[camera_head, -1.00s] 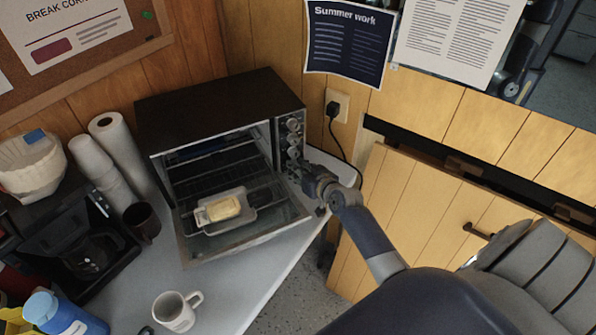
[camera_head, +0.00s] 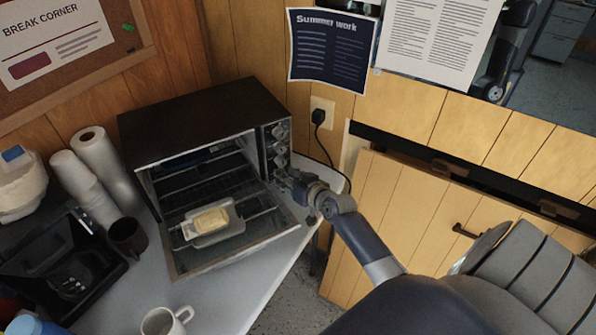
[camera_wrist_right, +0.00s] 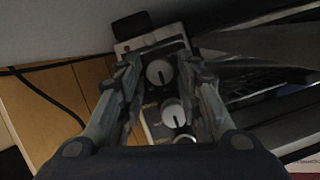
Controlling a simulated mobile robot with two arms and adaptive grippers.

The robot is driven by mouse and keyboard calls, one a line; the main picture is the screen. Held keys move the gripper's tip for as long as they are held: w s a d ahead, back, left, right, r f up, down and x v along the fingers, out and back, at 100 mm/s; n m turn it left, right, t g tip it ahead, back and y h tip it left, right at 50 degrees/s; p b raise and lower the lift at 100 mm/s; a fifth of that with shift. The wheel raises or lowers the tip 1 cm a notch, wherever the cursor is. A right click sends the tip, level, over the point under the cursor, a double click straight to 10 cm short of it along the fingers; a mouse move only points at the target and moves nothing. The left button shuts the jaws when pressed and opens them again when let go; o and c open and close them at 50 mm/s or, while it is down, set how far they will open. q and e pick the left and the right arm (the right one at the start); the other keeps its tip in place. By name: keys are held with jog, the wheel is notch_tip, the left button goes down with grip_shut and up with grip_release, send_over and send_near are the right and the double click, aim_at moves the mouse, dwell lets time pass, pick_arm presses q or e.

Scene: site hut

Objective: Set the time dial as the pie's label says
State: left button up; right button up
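The toaster oven (camera_head: 200,115) stands on the counter with its door (camera_head: 262,243) folded down. The pie (camera_head: 211,220), pale yellow in a light dish, sits at the open door; no label is readable on it. Several round dials (camera_head: 280,147) run down the oven's right front panel. My right gripper (camera_head: 287,180) is at the panel's lower end and covers part of it. In the right wrist view, its fingers (camera_wrist_right: 160,66) are apart, with a dial (camera_wrist_right: 159,73) showing between them and gaps on both sides. Which dial is the time dial is unreadable. My left gripper is out of view.
A white mug (camera_head: 165,321) is near the front. A power cord (camera_head: 326,148) hangs right of the oven.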

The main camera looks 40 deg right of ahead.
jog(key=v, duration=1.1)
jog(key=shift+s, duration=0.2)
jog(key=shift+f, duration=0.1)
